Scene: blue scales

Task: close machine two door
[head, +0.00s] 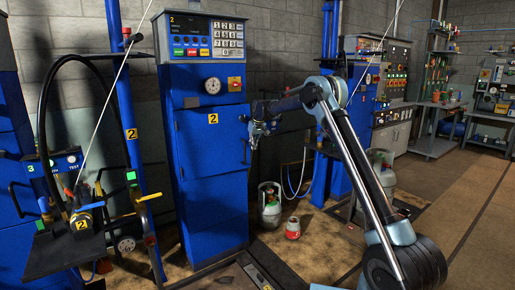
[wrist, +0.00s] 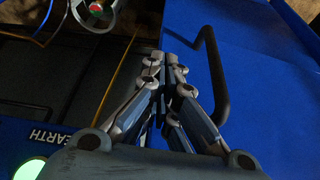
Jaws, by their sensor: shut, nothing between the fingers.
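Machine two is a tall blue cabinet (head: 212,215) left of centre in the head view, marked with a yellow "2" label. Its blue door (head: 205,150) is at mid-height, with a dark handle (head: 245,152) on the right edge. I cannot tell whether the door stands slightly ajar. My gripper (head: 252,140) is beside that right edge, close to the handle. In the wrist view my gripper (wrist: 173,57) has its fingers together and empty. A dark bar handle (wrist: 212,75) on a blue panel (wrist: 265,65) is just right of the fingertips; contact is unclear.
A keypad panel (head: 206,38) and a gauge (head: 213,86) are above the door. Gas cylinders (head: 270,205) stand on the floor right of the cabinet. A black platform (head: 65,245) with hoses is at the left. Open floor (head: 440,190) lies to the right.

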